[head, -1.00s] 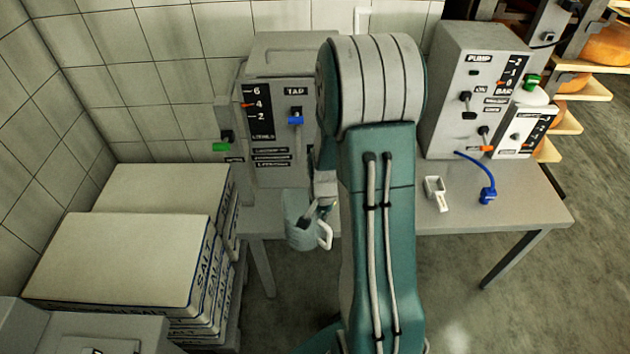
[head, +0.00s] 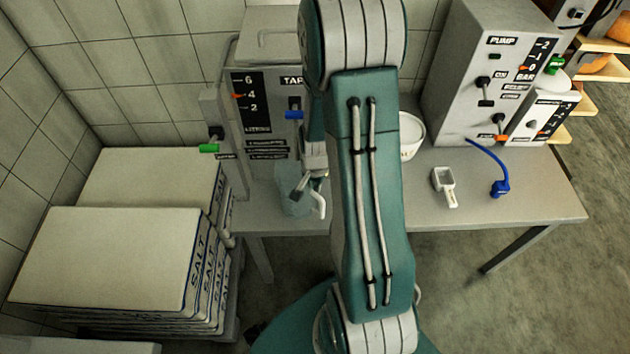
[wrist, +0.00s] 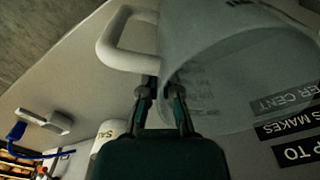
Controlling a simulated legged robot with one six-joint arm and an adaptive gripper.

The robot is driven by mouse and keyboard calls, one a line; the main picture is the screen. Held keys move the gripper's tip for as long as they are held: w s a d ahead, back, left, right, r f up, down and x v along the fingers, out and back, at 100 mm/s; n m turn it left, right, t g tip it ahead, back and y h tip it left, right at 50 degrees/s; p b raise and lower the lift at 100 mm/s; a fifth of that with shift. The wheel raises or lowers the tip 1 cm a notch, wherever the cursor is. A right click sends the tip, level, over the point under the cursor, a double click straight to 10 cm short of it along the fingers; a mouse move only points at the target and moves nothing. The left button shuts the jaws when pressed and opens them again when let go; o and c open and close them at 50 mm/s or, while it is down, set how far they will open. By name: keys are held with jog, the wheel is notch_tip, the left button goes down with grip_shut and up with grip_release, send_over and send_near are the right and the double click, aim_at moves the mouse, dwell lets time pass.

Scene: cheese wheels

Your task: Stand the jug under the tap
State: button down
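The jug (head: 290,203) is pale, see-through and teal-tinted, with a white handle, at the table's front left before the tap unit. My gripper (head: 304,184) is at its upper part, partly hidden by my arm. In the wrist view the jug (wrist: 235,75) fills the upper right, its handle (wrist: 112,42) to the left. The gripper's fingers (wrist: 167,108) are close together at the jug's wall near the handle and appear shut on it. I cannot tell whether its base touches the table. The grey tap unit (head: 268,130) has a blue lever (head: 294,114); its outlet is hidden.
Stacked salt sacks (head: 105,255) stand left of the table (head: 540,195). A white pot (head: 411,138) is partly behind my arm. A white scoop (head: 444,187) and blue hose end (head: 500,187) lie to the right, before the pump unit (head: 485,75).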

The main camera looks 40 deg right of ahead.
jog(key=shift+d+f, duration=0.4)
jog(key=shift+d, duration=0.05)
jog(key=c, duration=0.8)
grip_release()
jog(key=shift+a, duration=0.2)
